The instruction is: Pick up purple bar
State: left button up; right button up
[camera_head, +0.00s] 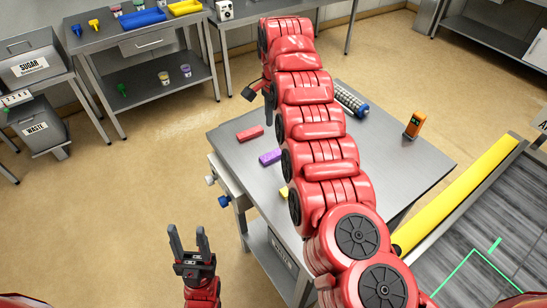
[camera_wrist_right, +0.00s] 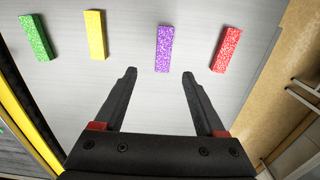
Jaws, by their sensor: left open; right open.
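The purple bar (camera_wrist_right: 164,48) lies flat on the grey metal table in the right wrist view, between the yellow and red bars. In the head view the purple bar (camera_head: 268,157) shows just left of my right arm, which covers its right end. My right gripper (camera_wrist_right: 160,75) is open and empty. Its fingertips straddle the line of the purple bar's near end, which appears just beyond them; the height gap is hard to tell. In the head view that gripper is mostly hidden by its arm. My left gripper (camera_head: 188,231) is open and empty, over the floor left of the table.
A red bar (camera_wrist_right: 227,49), a yellow bar (camera_wrist_right: 95,35) and a green bar (camera_wrist_right: 37,38) lie beside the purple one. A ribbed roller (camera_head: 350,99) and an orange device (camera_head: 414,124) are on the table (camera_head: 400,165). A yellow-edged conveyor (camera_head: 490,215) stands right.

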jog(key=p, duration=0.2)
send_over(272, 154)
jog(key=d, duration=0.1)
jog(key=f, duration=0.4)
jog(key=shift+s+d+f, duration=0.1)
jog(key=shift+s+f, duration=0.1)
jog(key=shift+f, duration=0.05)
jog(key=f, duration=0.1)
jog(key=f+p, duration=0.1)
jog(key=f, duration=0.1)
jog(key=a+f+p, duration=0.1)
jog(key=f, duration=0.1)
jog(key=shift+w+f, duration=0.15)
jog(key=shift+f, duration=0.35)
grip_shut()
